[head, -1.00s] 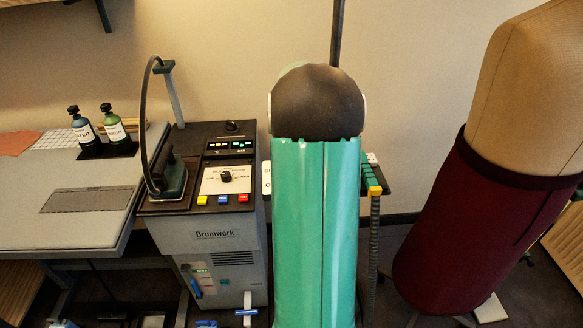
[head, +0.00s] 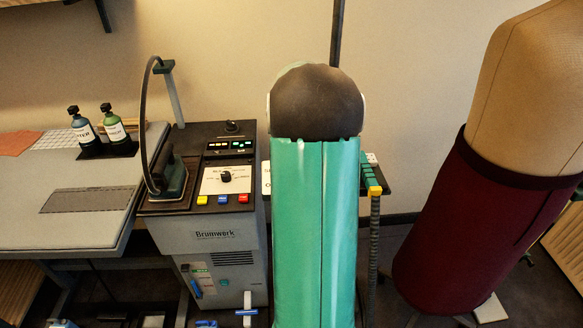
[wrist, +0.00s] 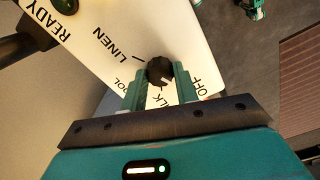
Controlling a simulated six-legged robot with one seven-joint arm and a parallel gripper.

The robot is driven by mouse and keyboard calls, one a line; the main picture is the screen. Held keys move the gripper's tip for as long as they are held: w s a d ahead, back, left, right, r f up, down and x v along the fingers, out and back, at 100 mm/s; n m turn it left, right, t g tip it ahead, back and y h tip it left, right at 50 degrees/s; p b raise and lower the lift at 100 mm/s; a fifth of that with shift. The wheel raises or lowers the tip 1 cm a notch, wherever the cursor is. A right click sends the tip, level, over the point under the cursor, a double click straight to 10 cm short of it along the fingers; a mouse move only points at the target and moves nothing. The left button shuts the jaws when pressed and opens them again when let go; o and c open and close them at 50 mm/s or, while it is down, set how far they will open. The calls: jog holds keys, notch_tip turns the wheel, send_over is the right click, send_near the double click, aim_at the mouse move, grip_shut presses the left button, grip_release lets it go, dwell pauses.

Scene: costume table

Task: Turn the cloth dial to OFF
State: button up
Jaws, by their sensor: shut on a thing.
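The cloth dial (wrist: 159,70) is a small dark knob on a white plate (wrist: 108,27) in the wrist view. LINEN and OFF are readable around it, with parts of the wool and silk labels. My gripper (wrist: 160,77) has its two green fingers on either side of the knob, shut on it. A pale mark shows low on the knob, toward the silk and OFF side; its exact setting is hard to read.
The grey Brumwerk station (head: 215,240) stands left of my arm, with another knob (head: 226,175), coloured buttons and an iron (head: 172,180). Two bottles (head: 98,125) stand on the left table (head: 60,235). A dress form (head: 530,90) with a maroon skirt stands at the right.

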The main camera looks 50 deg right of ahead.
dwell(0.4)
jog(key=o, duration=1)
jog(key=shift+c, duration=0.2)
jog(key=shift+r, duration=0.1)
notch_tip(320, 180, up, 14)
